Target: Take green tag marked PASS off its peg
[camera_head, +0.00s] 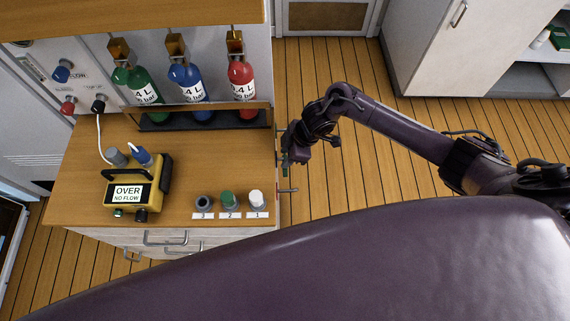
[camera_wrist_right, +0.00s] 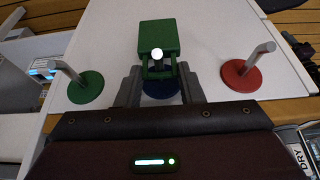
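The green tag (camera_wrist_right: 158,38) is in the middle of the right wrist view, at a peg with a blue round base (camera_wrist_right: 160,90). No lettering can be read on it. My right gripper (camera_wrist_right: 160,72) has one grey finger on each side of the tag's narrower lower part. The fingers look very close to it, but I cannot tell whether they grip it. In the head view, my right gripper (camera_head: 287,158) is at the cabinet's right side, with a bit of green at its tip. My left gripper is not in view.
A peg with a green base (camera_wrist_right: 85,88) is left of the tag and one with a red base (camera_wrist_right: 241,76) is right; both look bare. The counter (camera_head: 235,150) holds a yellow meter (camera_head: 131,195), several bottles and numbered caps. Floor (camera_head: 345,205) right of the cabinet is free.

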